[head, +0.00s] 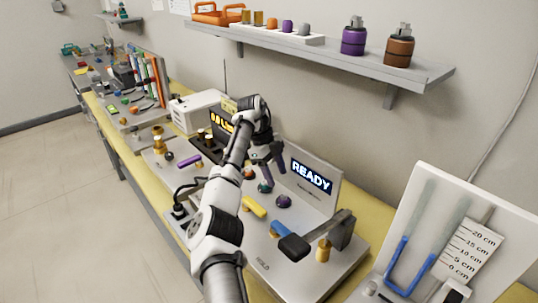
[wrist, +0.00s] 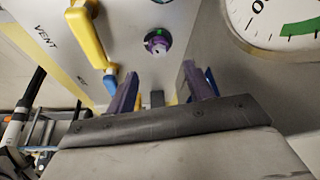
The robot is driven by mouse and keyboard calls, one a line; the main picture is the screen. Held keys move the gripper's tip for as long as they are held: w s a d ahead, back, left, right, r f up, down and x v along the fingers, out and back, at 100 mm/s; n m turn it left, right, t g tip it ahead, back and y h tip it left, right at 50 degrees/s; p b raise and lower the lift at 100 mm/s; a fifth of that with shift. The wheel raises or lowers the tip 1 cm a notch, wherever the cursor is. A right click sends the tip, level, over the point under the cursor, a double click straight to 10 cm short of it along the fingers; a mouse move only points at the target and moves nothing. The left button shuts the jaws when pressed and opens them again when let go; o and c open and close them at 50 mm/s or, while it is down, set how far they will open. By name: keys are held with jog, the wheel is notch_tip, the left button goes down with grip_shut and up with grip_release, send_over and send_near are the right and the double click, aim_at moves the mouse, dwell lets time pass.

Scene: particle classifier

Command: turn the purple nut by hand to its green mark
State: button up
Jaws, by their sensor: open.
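In the wrist view, the purple nut (wrist: 155,46) is small and round, with a bright green patch at its upper edge. It sits on the grey panel ahead of my fingertips, near the middle of the picture. My gripper (wrist: 160,88) is open, with its two purple fingers apart and nothing between them. The nut is beyond the fingertips and not touched by them.
A yellow lever (wrist: 90,38) is left of the nut, and a dial with a green band (wrist: 292,30) is at the upper right. In the head view, a READY screen (head: 311,177) stands behind the panel, and a dark-handled lever (head: 296,245) is in front.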

jog(key=v, duration=0.7)
jog(key=shift+f, duration=0.1)
